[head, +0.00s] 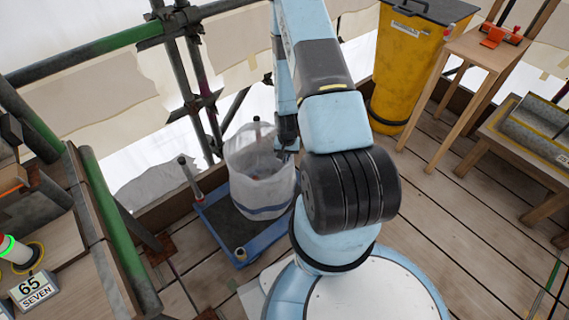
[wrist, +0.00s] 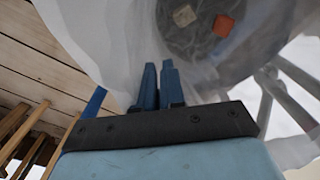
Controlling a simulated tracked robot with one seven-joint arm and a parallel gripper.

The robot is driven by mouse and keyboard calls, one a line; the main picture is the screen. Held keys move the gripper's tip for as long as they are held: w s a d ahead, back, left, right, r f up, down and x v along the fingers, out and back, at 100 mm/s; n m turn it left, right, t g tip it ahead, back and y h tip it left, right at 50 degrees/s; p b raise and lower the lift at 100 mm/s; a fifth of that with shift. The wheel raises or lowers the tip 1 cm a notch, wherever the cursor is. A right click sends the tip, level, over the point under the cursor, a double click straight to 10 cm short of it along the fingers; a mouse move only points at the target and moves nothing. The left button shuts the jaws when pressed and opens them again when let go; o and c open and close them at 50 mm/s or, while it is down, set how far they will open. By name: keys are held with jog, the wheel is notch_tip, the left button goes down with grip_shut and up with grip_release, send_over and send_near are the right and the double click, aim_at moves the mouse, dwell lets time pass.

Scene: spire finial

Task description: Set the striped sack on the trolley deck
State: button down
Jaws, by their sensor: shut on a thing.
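The striped sack (head: 262,185) is whitish and see-through, open at the top, with a blue band near its bottom. It is upright over the right part of the trolley deck (head: 222,230), a dark panel with a blue frame. Whether its base rests on the deck or hangs just above it, I cannot tell. My gripper (head: 284,145) is at the sack's right rim, its fingers close together on the sack wall. In the wrist view my gripper (wrist: 160,85) is shut on the sack (wrist: 110,40), whose inside shows dark rubble with a pale piece and an orange piece.
Posts stand at the trolley's corners, one (head: 190,178) at left. Scaffold tubes (head: 120,45) and white sheeting lie behind. A yellow bin (head: 402,70) and a wooden stool (head: 470,60) stand at right. A sign reading 65 SEVEN (head: 35,290) is at lower left.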

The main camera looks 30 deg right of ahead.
jog(key=f, duration=0.3)
jog(key=shift+w+a+f, duration=0.1)
jog(key=shift+w+f, duration=0.2)
jog(key=shift+f, duration=0.05)
jog(key=c, duration=1.2)
grip_release()
